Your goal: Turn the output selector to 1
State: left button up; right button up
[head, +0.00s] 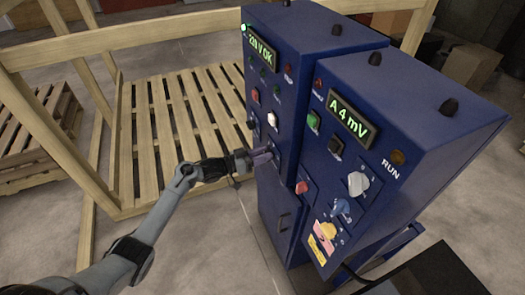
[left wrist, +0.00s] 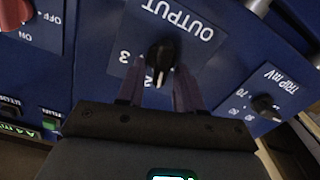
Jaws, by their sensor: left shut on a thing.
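The output selector (left wrist: 162,54) is a small black knob on the blue panel in the left wrist view, under an upside-down OUTPUT label. The numbers 3 and 2 show beside it; a 1 cannot be seen. A pale mark on the knob faces the lower side, close to the 2. My left gripper (left wrist: 160,92) has a finger on either side of the knob and is shut on it. In the head view my left gripper (head: 272,154) is against the front of the left blue cabinet (head: 318,45) and hides the knob. My right gripper is not in view.
A TRIP mV knob (left wrist: 264,104) and a red switch knob (left wrist: 14,14) flank the selector. The right cabinet (head: 440,90) carries white, blue and yellow knobs. A wooden frame (head: 150,25) and a pallet (head: 182,130) stand left of the cabinets.

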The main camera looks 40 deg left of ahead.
pick_arm(q)
jog(key=n+p, duration=0.1)
jog(key=n, duration=0.1)
jog(key=n+p, duration=0.2)
jog(key=shift+w+a+r+n, duration=0.15)
jog(key=shift+n, duration=0.15)
jog(key=n+p, duration=0.1)
jog(key=n, duration=0.2)
jog(key=shift+a+f+p, duration=0.1)
jog(key=shift+f+p, duration=0.1)
jog(key=shift+p, duration=0.2)
jog(key=shift+f+n, duration=0.15)
jog(key=shift+n, duration=0.55)
jog(key=o, duration=0.7)
jog(key=shift+c, duration=0.2)
jog(key=p+v, duration=0.1)
jog(key=v, duration=0.9)
jog(key=shift+s+a+p, duration=0.25)
jog(key=shift+s+p, duration=0.05)
jog(key=shift+s, duration=0.05)
